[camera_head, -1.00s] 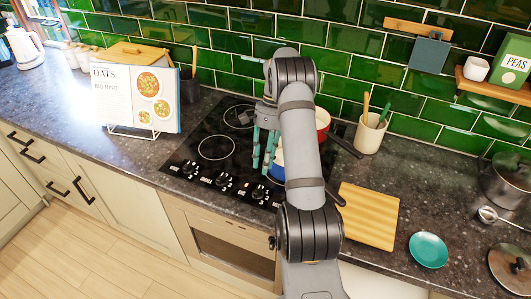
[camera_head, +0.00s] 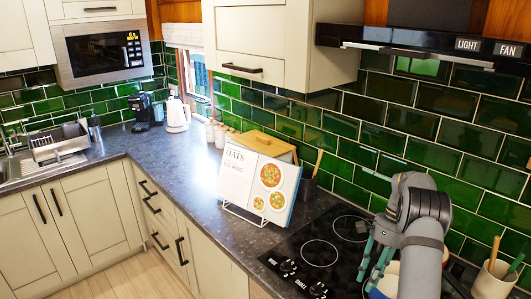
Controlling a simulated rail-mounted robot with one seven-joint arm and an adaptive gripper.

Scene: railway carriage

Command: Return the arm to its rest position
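My gripper (camera_head: 372,262) shows at the lower right, with its teal fingers pointing down over the right side of the black hob. The fingers look spread apart, with nothing visible between them. My grey arm covers part of the hob. Part of a pale pot (camera_head: 388,279) shows behind and beside the fingers; the rest of it is hidden by my arm.
A recipe book (camera_head: 240,180) on a wire stand stands left of the hob (camera_head: 318,262). A utensil holder (camera_head: 494,279) is right of my arm. The extractor hood (camera_head: 430,45) and wall cabinet (camera_head: 270,45) hang above. Counter (camera_head: 185,170) at left is mostly clear.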

